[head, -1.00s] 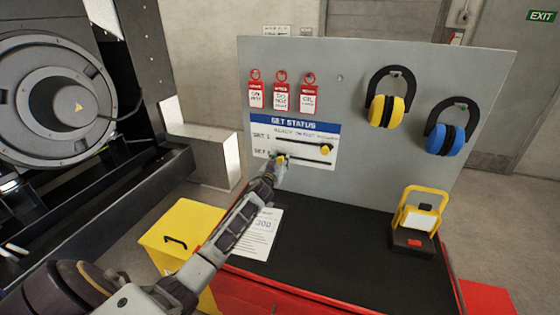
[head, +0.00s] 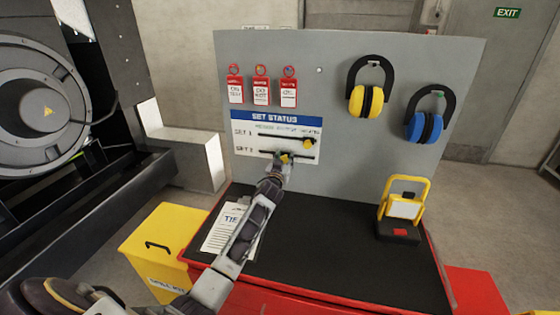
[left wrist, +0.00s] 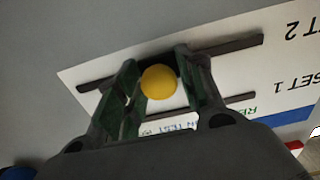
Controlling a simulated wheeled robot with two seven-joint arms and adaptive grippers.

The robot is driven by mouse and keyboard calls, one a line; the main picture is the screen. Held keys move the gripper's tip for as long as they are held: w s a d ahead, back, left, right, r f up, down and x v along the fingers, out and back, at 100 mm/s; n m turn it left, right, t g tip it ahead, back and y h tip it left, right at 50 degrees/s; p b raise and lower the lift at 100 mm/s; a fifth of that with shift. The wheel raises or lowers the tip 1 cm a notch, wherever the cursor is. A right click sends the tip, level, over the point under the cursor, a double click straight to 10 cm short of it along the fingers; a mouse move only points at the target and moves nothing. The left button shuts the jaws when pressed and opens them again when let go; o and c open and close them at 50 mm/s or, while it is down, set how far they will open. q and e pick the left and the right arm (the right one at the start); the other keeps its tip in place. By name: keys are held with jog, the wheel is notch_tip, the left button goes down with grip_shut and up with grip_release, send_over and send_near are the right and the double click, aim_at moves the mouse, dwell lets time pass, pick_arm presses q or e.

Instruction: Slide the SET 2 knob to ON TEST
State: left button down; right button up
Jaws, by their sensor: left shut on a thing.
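The SET 2 knob (head: 285,158) is a small yellow knob on the lower dark slot of the white SET STATUS board (head: 242,143). It sits near the middle of its slot, roughly below the middle label. My left gripper (head: 283,161) reaches up to it from below. In the left wrist view the knob (left wrist: 158,82) is between the two fingers of my left gripper (left wrist: 160,75), which are shut on it. The board appears upside down there, with part of the TEST label close to the knob. My right gripper is not in view.
The yellow SET 1 knob (head: 308,143) sits at the right end of the upper slot, close to my gripper. Red tags (head: 261,88) and ear defenders (head: 366,100) hang on the grey panel.

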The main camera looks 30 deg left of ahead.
pick_arm(q)
jog(key=c, duration=1.1)
grip_release()
jog(key=shift+s, duration=0.15)
jog(key=v, duration=1.1)
jog(key=shift+s+d, duration=0.2)
jog(key=shift+s, duration=0.15)
